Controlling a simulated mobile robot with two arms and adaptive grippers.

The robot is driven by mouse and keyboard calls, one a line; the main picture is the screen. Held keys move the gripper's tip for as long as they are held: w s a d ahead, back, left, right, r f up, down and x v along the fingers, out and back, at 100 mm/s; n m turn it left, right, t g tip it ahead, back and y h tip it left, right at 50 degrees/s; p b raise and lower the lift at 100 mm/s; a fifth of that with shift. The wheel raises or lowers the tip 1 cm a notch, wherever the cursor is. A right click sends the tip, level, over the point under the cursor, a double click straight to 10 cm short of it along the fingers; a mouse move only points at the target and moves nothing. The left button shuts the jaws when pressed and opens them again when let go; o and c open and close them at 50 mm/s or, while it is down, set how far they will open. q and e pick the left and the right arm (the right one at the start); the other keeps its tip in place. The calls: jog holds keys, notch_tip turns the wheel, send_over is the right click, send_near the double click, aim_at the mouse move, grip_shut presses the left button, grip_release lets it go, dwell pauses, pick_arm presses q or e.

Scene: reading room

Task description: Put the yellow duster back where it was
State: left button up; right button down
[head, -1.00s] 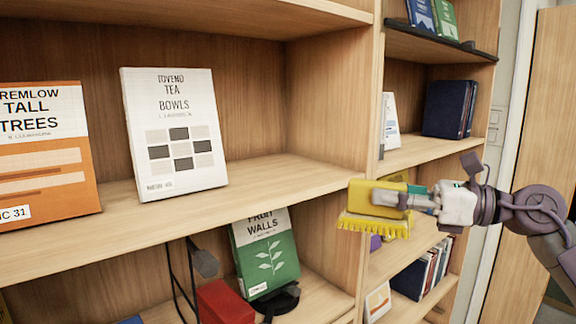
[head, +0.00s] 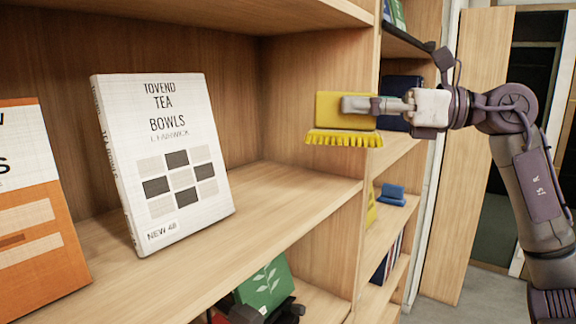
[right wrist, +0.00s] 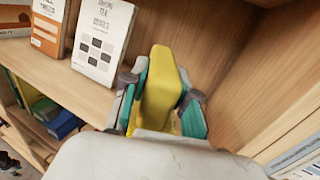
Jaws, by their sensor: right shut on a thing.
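The yellow duster (head: 330,112) is a flat yellow block with a fringe of yellow bristles along its lower edge. My right gripper (head: 362,105) is shut on it and holds it level, bristles down, in front of the upright panel at the right end of the shelf. In the right wrist view the duster (right wrist: 160,88) sits between the two teal-padded fingers (right wrist: 158,105). It is held above the shelf level, apart from the board as far as I can tell.
The shelf board (head: 285,200) is bare right of the white "Tea Bowls" book (head: 165,160). An orange book (head: 40,230) stands at far left. A green book (head: 265,287) is on the shelf below. The upright panel (head: 315,62) and right-hand bay with a blue item (head: 392,194) are close by.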

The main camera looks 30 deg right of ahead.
aim_at(329, 122)
jog(key=w+f+p, duration=0.1)
jog(key=w+a+f, duration=0.1)
jog(key=w, duration=0.1)
jog(key=w+f+p, duration=0.1)
jog(key=w, duration=0.1)
jog(key=shift+w+a+f+p, duration=0.15)
jog(key=shift+a+f+p, duration=0.1)
jog(key=shift+p, duration=0.1)
jog(key=w+f, duration=0.1)
jog(key=f, duration=0.1)
jog(key=w+a+f+p, duration=0.1)
jog(key=w+f+p, duration=0.1)
jog(key=f, duration=0.1)
jog(key=shift+w+a+f, duration=0.2)
jog(key=shift+a+f, duration=0.05)
jog(key=shift+f, duration=0.35)
pick_arm(q)
jog(key=r, duration=0.1)
jog(key=s+d+r, duration=0.1)
jog(key=r, duration=0.3)
jog(key=shift+s+d+r, duration=0.2)
jog(key=shift+d+r, duration=0.05)
jog(key=shift+d, duration=0.1)
pick_arm(e)
jog(key=shift+a, duration=0.1)
